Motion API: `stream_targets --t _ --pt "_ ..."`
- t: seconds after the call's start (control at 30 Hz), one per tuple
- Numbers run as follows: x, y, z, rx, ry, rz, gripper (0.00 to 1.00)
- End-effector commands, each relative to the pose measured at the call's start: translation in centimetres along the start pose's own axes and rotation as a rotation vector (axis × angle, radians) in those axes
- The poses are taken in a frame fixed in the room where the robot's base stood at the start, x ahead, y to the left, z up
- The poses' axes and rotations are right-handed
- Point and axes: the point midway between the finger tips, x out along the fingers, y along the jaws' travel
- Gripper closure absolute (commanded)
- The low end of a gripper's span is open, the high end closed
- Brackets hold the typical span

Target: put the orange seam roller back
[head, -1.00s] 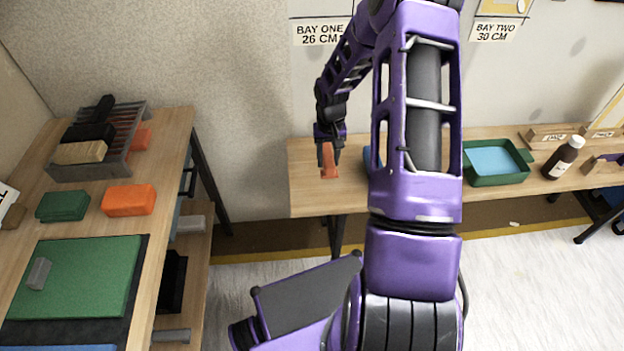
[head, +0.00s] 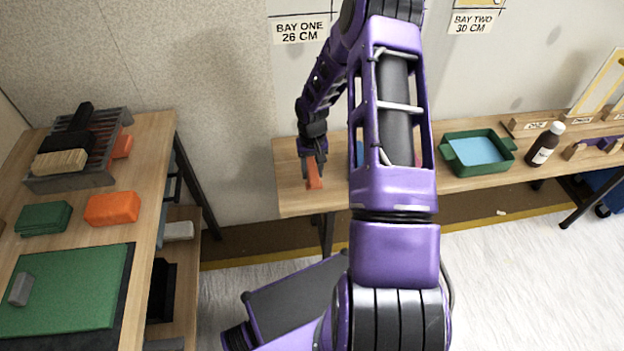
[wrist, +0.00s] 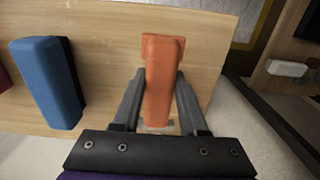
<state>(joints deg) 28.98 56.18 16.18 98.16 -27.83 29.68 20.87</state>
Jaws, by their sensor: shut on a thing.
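The orange seam roller (head: 314,178) is between the fingers of my gripper (head: 313,162), at the left end of the wall bench (head: 290,190). In the wrist view the roller (wrist: 158,95) is a long orange block with a wider far end. My gripper (wrist: 160,78) is shut on it, one finger along each side. The bare wooden bench top (wrist: 105,25) lies beneath and around it. I cannot tell whether the roller touches the bench.
A blue block (wrist: 48,85) lies left of the roller in the wrist view. Farther right on the bench are a green tray (head: 478,168) and a brown bottle (head: 545,145). The left table holds a rack (head: 95,175), an orange block (head: 112,208) and green blocks (head: 42,218).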

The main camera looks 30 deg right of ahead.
Motion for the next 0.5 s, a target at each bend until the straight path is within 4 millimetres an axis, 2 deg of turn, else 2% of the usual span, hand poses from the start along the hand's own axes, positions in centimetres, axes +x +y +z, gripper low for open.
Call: stream_targets --t 0.2,0.5 --pt "3.5 0.0 0.1 0.0 -0.002 0.0 1.0" --pt "3.8 0.0 0.0 0.0 0.001 0.001 1.0"
